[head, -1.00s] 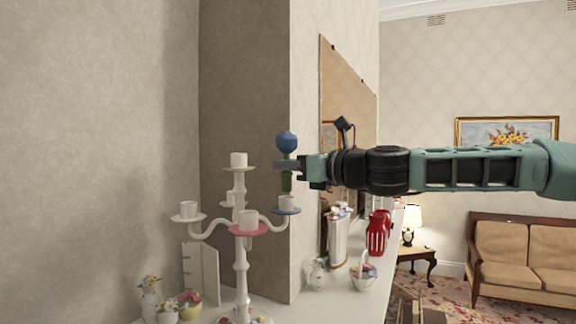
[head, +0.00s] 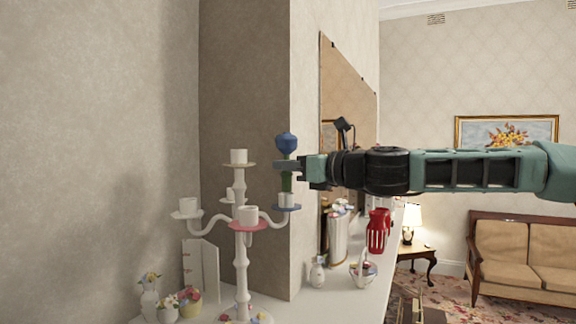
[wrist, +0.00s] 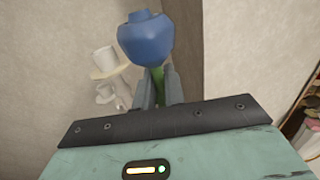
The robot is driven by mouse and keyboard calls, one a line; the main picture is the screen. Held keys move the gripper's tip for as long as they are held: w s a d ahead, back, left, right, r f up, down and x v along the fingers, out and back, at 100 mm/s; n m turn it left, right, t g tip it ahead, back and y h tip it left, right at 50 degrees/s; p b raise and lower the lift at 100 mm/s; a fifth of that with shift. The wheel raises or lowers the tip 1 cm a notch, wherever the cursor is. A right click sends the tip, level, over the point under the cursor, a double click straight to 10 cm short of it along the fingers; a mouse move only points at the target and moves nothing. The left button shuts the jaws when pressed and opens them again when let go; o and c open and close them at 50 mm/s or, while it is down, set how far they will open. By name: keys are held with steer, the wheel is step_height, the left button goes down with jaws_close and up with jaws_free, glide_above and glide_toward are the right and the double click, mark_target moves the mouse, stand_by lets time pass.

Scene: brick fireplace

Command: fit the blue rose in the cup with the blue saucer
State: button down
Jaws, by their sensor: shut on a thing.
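The blue rose (head: 287,142), a round blue head on a green stem, is upright in my gripper (head: 288,166). My gripper is shut on the green stem, below the head. The rose head also shows in the wrist view (wrist: 146,40), with part of the stem between the fingers (wrist: 158,88). The white cup (head: 287,200) on the blue saucer (head: 288,208) is on the right arm of a white candelabra, directly below the rose. The stem's lower end meets the cup's rim in the picture; I cannot tell whether it is inside. The wrist view does not show this cup.
The candelabra (head: 241,268) carries other white cups, one above a pink saucer (head: 249,226). A wall corner stands close behind the rose.

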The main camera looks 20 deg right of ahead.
steer(key=shift+f+b, duration=1.05)
steer(key=shift+f, duration=0.3)
steer(key=c, duration=1.4)
jaws_free()
steer(key=shift+s+d, duration=0.4)
steer(key=b+v, duration=0.4)
steer(key=v, duration=1.2)
steer(key=shift+s, duration=0.25)
